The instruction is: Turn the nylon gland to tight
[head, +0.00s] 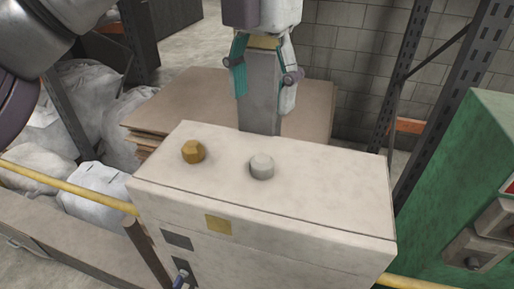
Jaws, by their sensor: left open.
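The nylon gland looks to be the pale grey knob (262,167) standing on the top of a cream box (320,200). A brass-coloured gland (193,151) stands to its left on the same top. My left gripper (264,100) points down at the top middle of the head view, above and beyond the pale knob. Its teal-padded fingers are spread apart, with a grey post showing between them, and it is clear of both glands. Whether the gland is tight or loose cannot be told. My right gripper does not show.
A yellow rail (70,187) passes on both sides of the box. Flat cardboard sheets (185,97) are stacked behind it, with white sacks (95,185) at left. A green cabinet (455,180) stands at right, near dark rack uprights (440,110). The box top around the glands is clear.

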